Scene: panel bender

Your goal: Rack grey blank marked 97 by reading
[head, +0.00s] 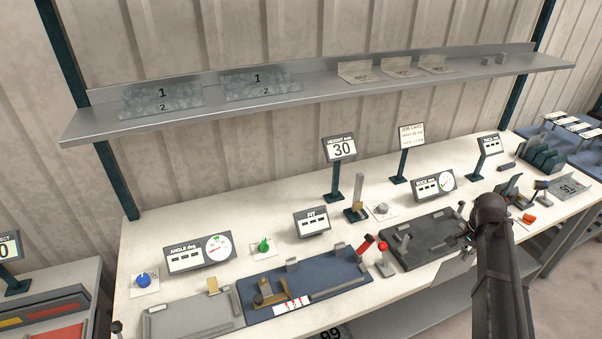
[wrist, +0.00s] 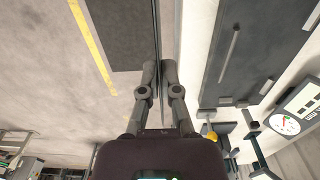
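My gripper (wrist: 158,75) shows in the wrist view, with its fingertips close together on a thin sheet (wrist: 157,35) seen edge-on. The sheet looks like a grey blank; no number shows on it. In the head view my own arm hides the fingers, at the front edge of the bench on the right. A grey plate (head: 569,188) with a number I cannot read surely lies at the bench's right end. A dark green slotted rack (head: 541,156) stands behind it.
The bench (head: 190,226) carries a dark fixture (head: 425,240), a blue fixture (head: 335,268), a grey plate fixture (head: 190,318) and several displays, one reading 30 (head: 341,149). A shelf (head: 320,105) above holds marked plates and small angled pieces. A red knob (head: 383,249) stands between fixtures.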

